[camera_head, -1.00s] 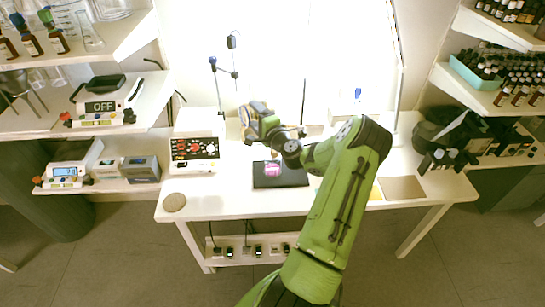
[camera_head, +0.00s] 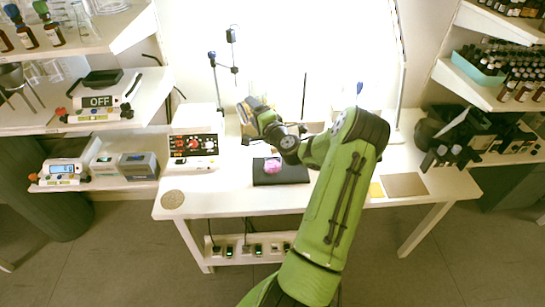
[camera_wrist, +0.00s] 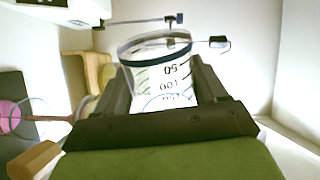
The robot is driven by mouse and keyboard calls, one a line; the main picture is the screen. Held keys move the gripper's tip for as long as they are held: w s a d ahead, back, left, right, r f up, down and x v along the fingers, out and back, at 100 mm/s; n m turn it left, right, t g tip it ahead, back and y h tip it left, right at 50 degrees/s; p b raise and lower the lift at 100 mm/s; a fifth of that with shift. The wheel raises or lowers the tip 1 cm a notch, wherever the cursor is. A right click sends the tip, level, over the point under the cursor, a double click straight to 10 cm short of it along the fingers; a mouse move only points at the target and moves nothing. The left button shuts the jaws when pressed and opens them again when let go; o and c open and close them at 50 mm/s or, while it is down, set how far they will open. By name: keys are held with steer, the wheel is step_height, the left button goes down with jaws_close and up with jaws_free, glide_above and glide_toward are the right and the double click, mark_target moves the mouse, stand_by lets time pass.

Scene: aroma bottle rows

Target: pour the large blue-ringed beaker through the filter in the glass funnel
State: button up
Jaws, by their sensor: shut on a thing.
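In the wrist view, a clear beaker (camera_wrist: 157,72) with a dark blue ring and black markings sits between the two fingers of my gripper (camera_wrist: 165,90). The gripper is shut on it. The markings look inverted, and I cannot tell the beaker's tilt or contents. In the head view my gripper (camera_head: 252,108) is above the back of the bench, near the clamp stand, and the beaker is hard to make out. A pink item (camera_head: 274,166) is on the dark mat (camera_head: 295,175). I cannot clearly identify the glass funnel or its filter.
The white bench (camera_head: 225,198) has a control box (camera_head: 195,145) at left and a tan plate (camera_head: 404,185) at right. A clamp stand (camera_head: 216,85) rises behind; its rods (camera_wrist: 150,20) are close to the beaker in the wrist view. The front left bench is mostly clear.

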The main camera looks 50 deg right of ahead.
steer(key=shift+f+n, duration=0.2)
steer(key=shift+n, duration=0.1)
steer(key=shift+r, duration=0.15)
steer(key=shift+a, duration=0.1)
steer(key=b, duration=0.1)
steer(key=n+b, duration=0.1)
steer(key=shift+w+a+f+n+b, duration=0.2)
steer(key=shift+f+n+b, duration=0.1)
steer(key=shift+f+b, duration=0.1)
steer(key=n+b, duration=0.1)
steer(key=b, duration=0.1)
steer(key=a+n+b, duration=0.1)
steer(key=n+b, duration=0.1)
steer(key=b, duration=0.1)
steer(key=shift+w+f+h, duration=0.15)
steer(key=shift+f+h, duration=0.15)
steer(key=shift+f, duration=0.1)
steer(key=shift+a+n, duration=0.1)
steer(key=shift+n, duration=0.2)
steer(key=shift+r, duration=0.1)
